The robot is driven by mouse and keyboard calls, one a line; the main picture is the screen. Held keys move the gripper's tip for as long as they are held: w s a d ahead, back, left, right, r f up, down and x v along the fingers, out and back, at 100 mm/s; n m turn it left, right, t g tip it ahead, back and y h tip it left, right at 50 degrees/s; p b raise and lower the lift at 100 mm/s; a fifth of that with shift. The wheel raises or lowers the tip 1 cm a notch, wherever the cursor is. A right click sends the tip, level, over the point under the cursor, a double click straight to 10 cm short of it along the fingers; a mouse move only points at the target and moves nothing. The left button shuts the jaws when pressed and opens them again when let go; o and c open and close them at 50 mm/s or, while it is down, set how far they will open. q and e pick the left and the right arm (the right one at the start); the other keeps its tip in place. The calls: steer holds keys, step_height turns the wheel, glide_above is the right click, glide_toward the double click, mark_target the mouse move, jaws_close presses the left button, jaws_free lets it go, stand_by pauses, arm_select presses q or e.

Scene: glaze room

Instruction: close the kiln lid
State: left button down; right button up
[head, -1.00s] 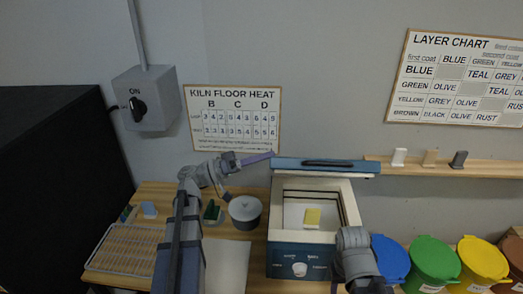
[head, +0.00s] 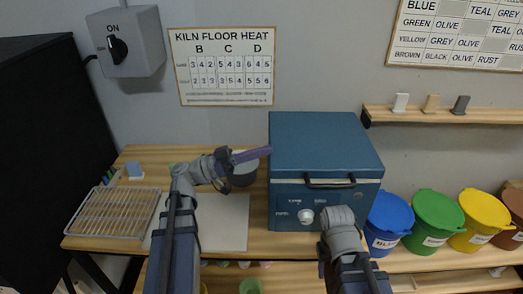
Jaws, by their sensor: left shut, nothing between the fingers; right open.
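The kiln (head: 285,205) stands on the wooden table as a blue box with a white dial (head: 306,216) on its front. Its blue lid (head: 320,142) lies flat over the top, with the dark handle (head: 330,182) at the front edge, and the inside is hidden. My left gripper (head: 262,153) is shut and empty, just left of the lid; I cannot tell whether it touches the lid. My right arm reaches up in front of the kiln's lower right, but its fingers are hidden behind its own wrist.
A wire rack (head: 115,213) and a pale board (head: 232,222) lie on the table to the left. Blue (head: 388,222), green (head: 436,220) and yellow (head: 482,218) buckets stand right of the kiln. A switch box (head: 126,42) reads ON.

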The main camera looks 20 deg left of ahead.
arm_select(q)
steer(key=shift+s+d+f, duration=0.1)
steer(key=shift+f, duration=0.25)
arm_select(e)
steer(key=shift+s+f, duration=0.1)
steer(key=shift+f, duration=0.2)
arm_select(q)
step_height(320, 180, up, 5)
steer(key=p, duration=0.4)
steer(key=w+b+v, duration=0.1)
steer(key=b+v, duration=0.2)
steer(key=v, duration=0.7)
steer(key=shift+a+f+b, duration=0.25)
steer(key=shift+f+b, duration=0.05)
steer(key=shift+f, duration=0.05)
arm_select(e)
steer(key=shift+s+a+r, duration=0.2)
steer(key=shift+a+r, duration=0.2)
steer(key=shift+a, duration=0.1)
